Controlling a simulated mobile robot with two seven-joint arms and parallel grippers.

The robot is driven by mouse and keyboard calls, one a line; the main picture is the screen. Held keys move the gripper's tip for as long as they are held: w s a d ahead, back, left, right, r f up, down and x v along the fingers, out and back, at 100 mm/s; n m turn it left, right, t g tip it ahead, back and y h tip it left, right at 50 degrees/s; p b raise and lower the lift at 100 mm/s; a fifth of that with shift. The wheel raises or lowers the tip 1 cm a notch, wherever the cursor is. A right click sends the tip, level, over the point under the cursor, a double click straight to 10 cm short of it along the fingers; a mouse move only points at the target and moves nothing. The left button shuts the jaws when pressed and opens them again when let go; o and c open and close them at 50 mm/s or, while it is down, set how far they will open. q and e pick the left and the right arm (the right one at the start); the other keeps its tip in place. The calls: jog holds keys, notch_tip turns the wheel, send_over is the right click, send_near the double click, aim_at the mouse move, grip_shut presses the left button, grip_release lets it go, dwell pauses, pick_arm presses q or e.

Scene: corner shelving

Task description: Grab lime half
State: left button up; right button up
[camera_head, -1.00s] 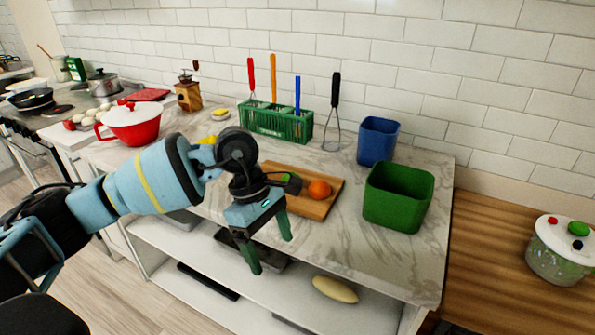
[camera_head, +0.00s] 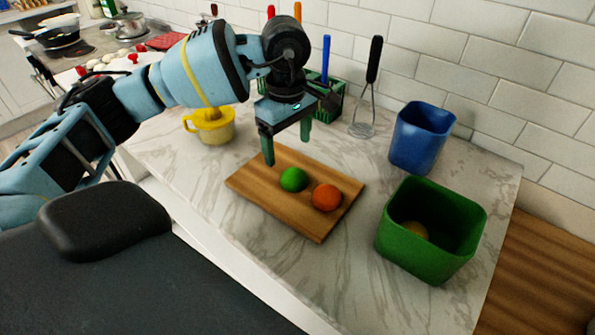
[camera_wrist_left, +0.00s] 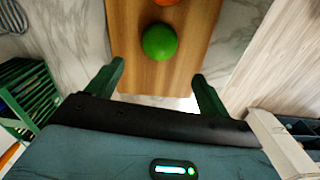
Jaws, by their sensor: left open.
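The lime half (camera_head: 293,180) is a green rounded piece on a wooden cutting board (camera_head: 318,228). It lies beside an orange piece (camera_head: 326,198). My left gripper (camera_head: 287,151) is open and empty above the far left part of the board, a little behind and above the lime half. In the left wrist view the lime half (camera_wrist_left: 159,42) lies beyond the fingertips, roughly midway between the two fingers (camera_wrist_left: 160,78). The lime half is fully visible and apart from the fingers. My right gripper is not in view.
A green bin (camera_head: 462,225) with a yellowish round thing inside stands right of the board. A blue bin (camera_head: 421,140) stands behind it. A whisk (camera_head: 368,90) and a green utensil rack (camera_head: 331,104) are at the wall. A yellow juicer (camera_head: 209,127) stands at left.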

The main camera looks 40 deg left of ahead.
aim_at(291, 168)
pick_arm(q)
jog(key=shift+f, duration=1.4)
jog(key=f, duration=0.4)
jog(key=shift+w+d+f+p, duration=0.1)
jog(key=shift+d+p, duration=0.2)
jog(key=shift+p, duration=0.05)
jog(key=shift+f, duration=0.35)
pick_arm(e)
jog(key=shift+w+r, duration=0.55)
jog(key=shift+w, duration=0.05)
